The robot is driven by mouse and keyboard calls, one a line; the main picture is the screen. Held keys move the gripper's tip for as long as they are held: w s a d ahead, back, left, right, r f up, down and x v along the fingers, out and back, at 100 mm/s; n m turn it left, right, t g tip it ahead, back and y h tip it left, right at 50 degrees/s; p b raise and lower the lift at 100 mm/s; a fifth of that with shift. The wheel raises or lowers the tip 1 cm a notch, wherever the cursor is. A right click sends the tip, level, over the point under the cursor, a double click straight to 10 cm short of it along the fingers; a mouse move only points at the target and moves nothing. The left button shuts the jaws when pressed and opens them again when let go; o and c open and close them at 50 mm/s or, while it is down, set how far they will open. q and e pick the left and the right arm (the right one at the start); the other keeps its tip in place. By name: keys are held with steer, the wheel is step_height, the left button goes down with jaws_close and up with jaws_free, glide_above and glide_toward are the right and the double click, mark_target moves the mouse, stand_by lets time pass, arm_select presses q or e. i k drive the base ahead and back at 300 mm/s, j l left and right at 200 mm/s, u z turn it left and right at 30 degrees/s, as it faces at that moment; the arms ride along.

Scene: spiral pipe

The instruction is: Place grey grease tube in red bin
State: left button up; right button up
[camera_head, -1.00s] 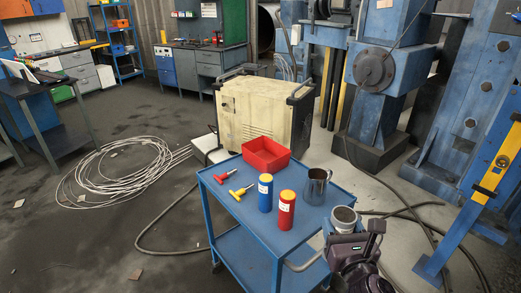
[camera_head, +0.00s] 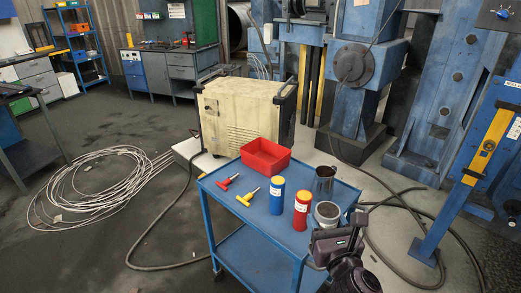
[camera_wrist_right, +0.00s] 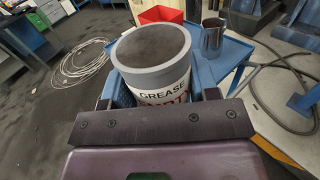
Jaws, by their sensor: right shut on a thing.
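The grey grease tube (camera_head: 327,213) has a white label and is held upright over the right part of the cart top. My right gripper (camera_head: 329,225) is shut on it. The red bin (camera_head: 265,157) sits at the far edge of the cart and looks empty. It also shows in the right wrist view (camera_wrist_right: 158,14), beyond the tube. My left gripper is in neither view.
The blue cart (camera_head: 232,209) also carries a metal mug (camera_head: 324,183), a blue tube (camera_head: 276,197), a red tube (camera_head: 301,212), a red screwdriver (camera_head: 228,182) and a yellow screwdriver (camera_head: 247,196). The mug and the tubes stand close to the held tube.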

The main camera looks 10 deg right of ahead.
mark_target(257, 165)
steer(key=i+j, duration=0.15)
steer(key=j, duration=0.2)
steer(key=i+j+z, duration=0.15)
steer(key=j, duration=0.2)
steer(key=i+j, duration=0.2)
steer(key=j, duration=0.15)
steer(key=i+j+z, duration=0.15)
steer(key=j, duration=0.2)
steer(key=i+j+z, duration=0.15)
steer(key=i+j, duration=0.4)
steer(key=i+j+z, duration=0.1)
steer(key=i+j, duration=0.3)
steer(key=i, duration=0.15)
